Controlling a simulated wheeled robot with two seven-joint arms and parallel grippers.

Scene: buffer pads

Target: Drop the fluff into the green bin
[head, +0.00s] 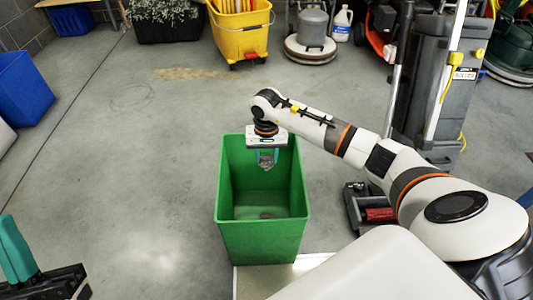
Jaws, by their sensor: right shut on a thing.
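The green bin (262,243) stands open on the floor in the middle of the head view. My right gripper (267,157) points down over the bin's far part, near its back wall. It is shut on a small grey clump, the fluff (266,160), which shows between the teal fingers. Whether the clump is below the rim is hard to tell. A small greyish spot (265,214) shows on the bin's floor; I cannot tell what it is. My left gripper is not in view.
A yellow mop bucket (240,38) and a floor polisher (310,35) stand behind. A blue bin (22,90) is at the left, a teal and black thing (17,250) at lower left. A grey cleaning machine (430,85) stands right. Floor left of the green bin is clear.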

